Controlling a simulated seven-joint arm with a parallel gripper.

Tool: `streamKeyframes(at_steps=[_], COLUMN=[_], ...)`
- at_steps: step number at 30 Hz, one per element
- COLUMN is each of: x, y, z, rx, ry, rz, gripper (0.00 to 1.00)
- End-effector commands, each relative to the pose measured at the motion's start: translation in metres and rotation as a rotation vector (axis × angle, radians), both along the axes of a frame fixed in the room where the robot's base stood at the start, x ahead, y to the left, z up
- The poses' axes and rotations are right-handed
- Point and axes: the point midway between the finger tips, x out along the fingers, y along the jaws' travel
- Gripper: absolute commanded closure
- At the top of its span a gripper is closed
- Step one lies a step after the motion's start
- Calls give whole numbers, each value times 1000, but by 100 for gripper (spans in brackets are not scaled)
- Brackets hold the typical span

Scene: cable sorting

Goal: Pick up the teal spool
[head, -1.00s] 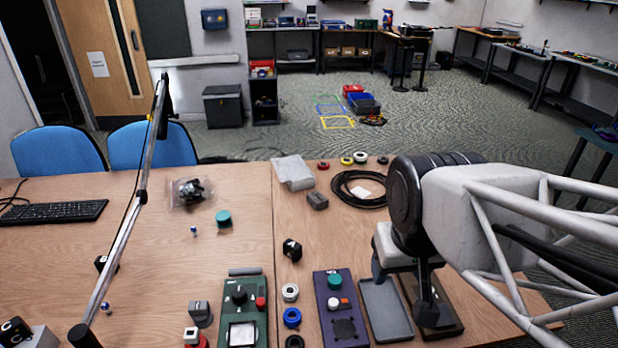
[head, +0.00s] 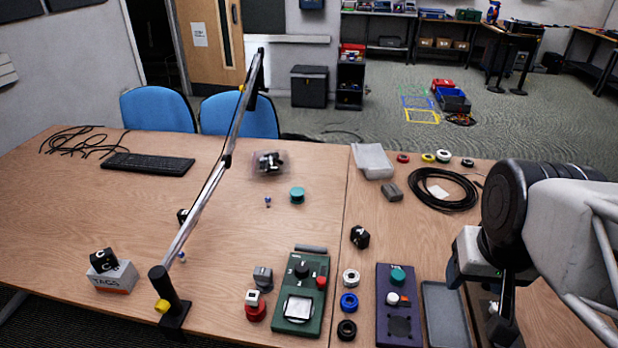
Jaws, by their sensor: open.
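The teal spool (head: 297,194) stands on the left wooden table, left of the seam between the tables. It is a short round piece with nothing touching it. My gripper (head: 501,320) is at the lower right, over a dark tray, well to the right of and nearer than the spool. It is open and I see nothing held in it. My own arm hides part of the table on the right.
A clear bag of dark parts (head: 269,162) lies behind the spool. A metal lamp arm (head: 213,180) slants up on the left. A green control box (head: 302,295), a purple box with a teal knob (head: 397,300) and several rings line the front. A black cable coil (head: 444,190) lies right.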

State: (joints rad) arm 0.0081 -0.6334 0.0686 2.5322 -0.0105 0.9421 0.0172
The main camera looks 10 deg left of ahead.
Motion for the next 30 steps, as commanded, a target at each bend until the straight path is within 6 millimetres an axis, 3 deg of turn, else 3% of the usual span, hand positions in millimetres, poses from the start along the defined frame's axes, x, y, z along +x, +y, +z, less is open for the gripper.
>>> streamKeyframes(at_steps=[14, 18, 30], x=[0, 0, 5], y=[0, 0, 1], z=[0, 0, 2], rx=[0, 0, -1], ry=[0, 0, 2], rz=[0, 0, 9], gripper=[41, 22, 22])
